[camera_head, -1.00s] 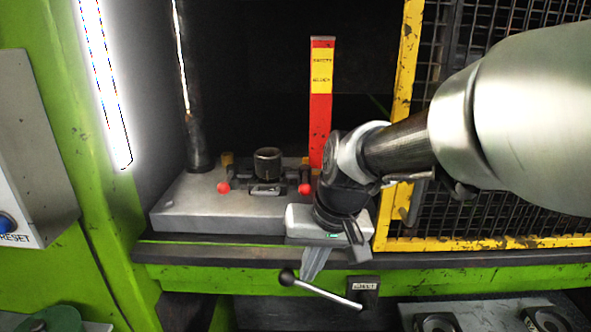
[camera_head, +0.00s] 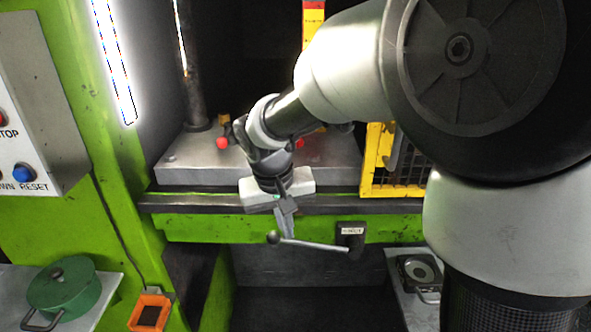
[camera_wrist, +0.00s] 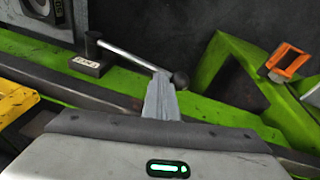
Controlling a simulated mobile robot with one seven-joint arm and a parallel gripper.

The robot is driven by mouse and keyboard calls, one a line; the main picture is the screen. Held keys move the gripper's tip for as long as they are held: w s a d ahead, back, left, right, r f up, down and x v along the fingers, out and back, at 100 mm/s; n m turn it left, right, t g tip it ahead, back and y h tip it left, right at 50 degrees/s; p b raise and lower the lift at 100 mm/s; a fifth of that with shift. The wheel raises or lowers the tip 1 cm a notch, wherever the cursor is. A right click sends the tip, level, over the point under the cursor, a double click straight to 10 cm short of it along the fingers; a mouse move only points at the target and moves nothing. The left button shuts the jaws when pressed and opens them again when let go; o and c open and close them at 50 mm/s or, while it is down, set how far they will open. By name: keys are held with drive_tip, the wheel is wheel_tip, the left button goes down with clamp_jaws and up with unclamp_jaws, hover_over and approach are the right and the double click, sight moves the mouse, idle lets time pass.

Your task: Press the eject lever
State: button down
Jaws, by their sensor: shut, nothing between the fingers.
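The eject lever (camera_head: 312,245) is a pale metal rod with a dark ball knob (camera_head: 273,237) at its left end. It runs from a dark block labelled EJECT (camera_head: 350,235) on the green front beam of the press. My gripper (camera_head: 287,232) is shut and empty, pointing down, with its fingertips close to the knob end of the rod. In the wrist view the lever (camera_wrist: 130,55) runs to its knob (camera_wrist: 181,80), just beyond my fingertips (camera_wrist: 162,82). I cannot tell whether they touch.
The grey press bed (camera_head: 190,160) with red-knobbed clamps lies behind my gripper. A yellow-framed mesh guard (camera_head: 400,185) stands to the right. A control panel (camera_head: 35,110) is at the left, above a green pot (camera_head: 62,288) and an orange-framed item (camera_head: 150,311). Below the lever is dark open space.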

wheel_tip(320, 180, down, 13)
drive_tip(key=a+n+h+b, duration=0.1)
drive_tip(key=h+b, duration=0.6)
drive_tip(key=h, duration=0.1)
drive_tip(key=shift+a+h+b, duration=0.15)
drive_tip(key=shift+h+b, duration=0.2)
drive_tip(key=shift+h, duration=0.05)
drive_tip(key=shift+f, duration=0.1)
